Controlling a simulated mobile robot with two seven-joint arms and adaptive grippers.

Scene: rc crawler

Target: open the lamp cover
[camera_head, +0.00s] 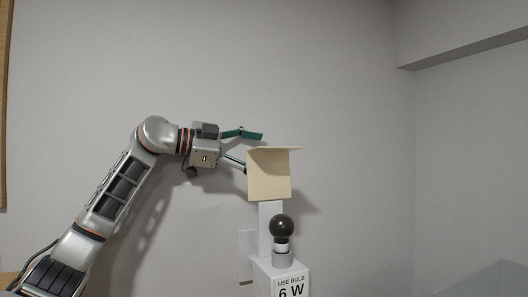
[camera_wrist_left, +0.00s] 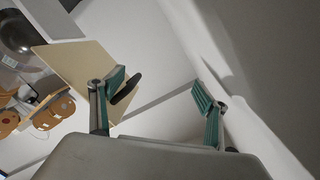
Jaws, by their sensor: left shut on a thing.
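The lamp cover (camera_head: 269,176) is a cream, box-like shade with a flat top flap, raised above a dark round bulb (camera_head: 281,228). The bulb sits in a grey socket on a white lamp base (camera_head: 284,275). The left wrist view shows the cover (camera_wrist_left: 78,68) at the left finger. The exact contact is partly hidden. My right gripper is out of view.
A plain grey wall stands behind the lamp. A white wall plate (camera_head: 244,255) is left of the base. The space right of the cover is free. A glassy surface (camera_head: 490,280) shows at the lower right.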

